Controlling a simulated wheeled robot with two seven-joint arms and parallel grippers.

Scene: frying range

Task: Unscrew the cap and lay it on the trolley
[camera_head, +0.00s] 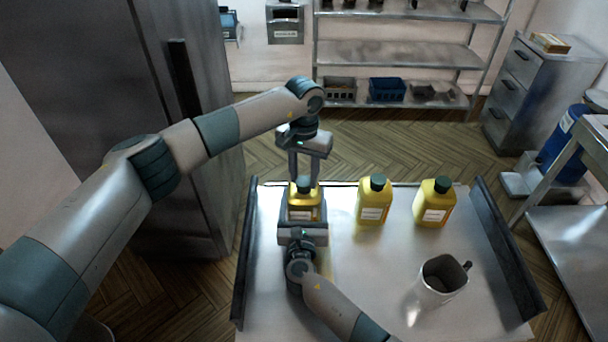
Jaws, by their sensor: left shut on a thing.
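Three yellow bottles with dark green caps stand in a row on the trolley (375,265). The left bottle (304,207) is between my grippers. My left gripper (304,182) points down from above, shut on its cap (304,186), which shows between the fingers. The cap is at the bottle's neck; I cannot tell how far it is turned. My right gripper (303,219) comes from the front, its fingers on both sides of the bottle's body, apparently shut on it. The middle bottle (373,203) and the right bottle (434,204) stand upright with caps on.
A grey mug (440,279) stands at the trolley's front right. Dark raised rails (507,248) edge the trolley's sides. The trolley top between the bottles and the mug is clear. A steel cabinet (175,120) stands at the left, and a shelf rack (410,52) behind.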

